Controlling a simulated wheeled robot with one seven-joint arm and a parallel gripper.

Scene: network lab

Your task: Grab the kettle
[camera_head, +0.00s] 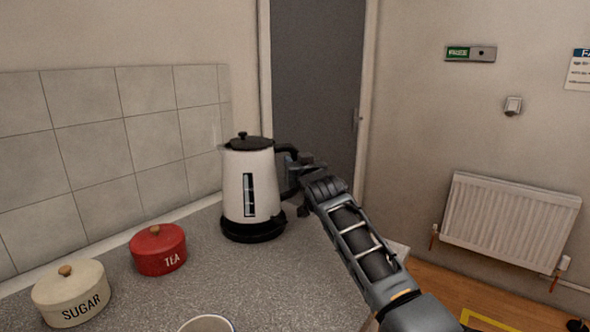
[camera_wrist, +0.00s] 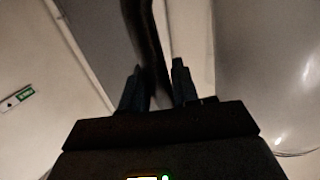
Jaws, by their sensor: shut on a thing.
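The kettle (camera_head: 234,181) is white with a black lid, a black base and a dark water window. It stands upright on the grey countertop in the head view, its black handle on the right side. My gripper (camera_head: 290,172) reaches in from the right and is at the handle. In the wrist view, the dark handle (camera_wrist: 152,45) runs between the two fingers of my gripper (camera_wrist: 158,88), which are shut on it. The fingertips are partly hidden behind the handle in the head view.
A red TEA tin (camera_head: 158,250) and a cream SUGAR tin (camera_head: 70,296) stand on the countertop (camera_head: 215,285) to the left. A cup rim (camera_head: 206,325) shows at the bottom edge. A tiled wall (camera_head: 100,140) is behind, a grey door (camera_head: 318,80) beyond, and a radiator (camera_head: 510,222) at right.

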